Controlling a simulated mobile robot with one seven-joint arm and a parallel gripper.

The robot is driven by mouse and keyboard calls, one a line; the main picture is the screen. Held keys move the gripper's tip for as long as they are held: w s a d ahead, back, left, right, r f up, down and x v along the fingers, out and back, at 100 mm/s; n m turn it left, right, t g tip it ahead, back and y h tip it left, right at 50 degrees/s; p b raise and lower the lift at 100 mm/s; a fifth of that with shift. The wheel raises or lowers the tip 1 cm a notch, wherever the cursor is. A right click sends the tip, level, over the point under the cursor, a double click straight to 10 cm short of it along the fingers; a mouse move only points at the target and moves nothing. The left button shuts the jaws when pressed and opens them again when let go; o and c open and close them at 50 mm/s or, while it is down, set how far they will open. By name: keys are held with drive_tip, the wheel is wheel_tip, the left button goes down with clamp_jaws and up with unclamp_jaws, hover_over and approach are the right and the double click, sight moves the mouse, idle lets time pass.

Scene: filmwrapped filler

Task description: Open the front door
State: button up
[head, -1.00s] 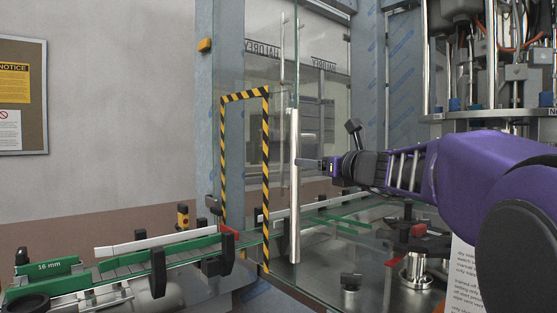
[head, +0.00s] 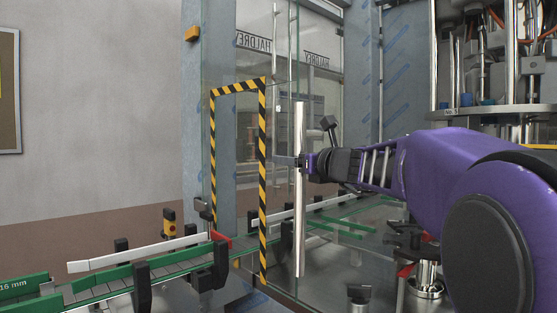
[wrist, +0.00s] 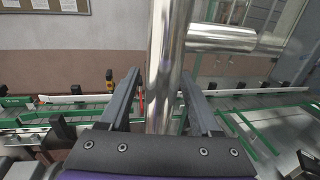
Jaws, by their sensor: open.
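The front door is a clear glass panel (head: 283,130) with a long upright steel bar handle (head: 299,200). The handle (wrist: 165,60) also runs upright through the middle of the wrist view, with a steel standoff (wrist: 222,38) reaching right from it. My gripper (head: 304,162) is at the handle's middle height in the head view. In the wrist view my gripper (wrist: 160,76) is open, with one finger on each side of the bar. A gap shows between the bar and each finger. I cannot tell how far the door stands from its frame.
A yellow-black striped frame (head: 263,180) edges an opening left of the handle. A conveyor (head: 110,285) with a white rail (head: 140,252) passes toward it from the lower left. Filling machinery (head: 500,110) stands at the right. A notice board (head: 8,90) hangs on the left wall.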

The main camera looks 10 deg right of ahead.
clamp_jaws()
idle(0.3)
idle(1.1)
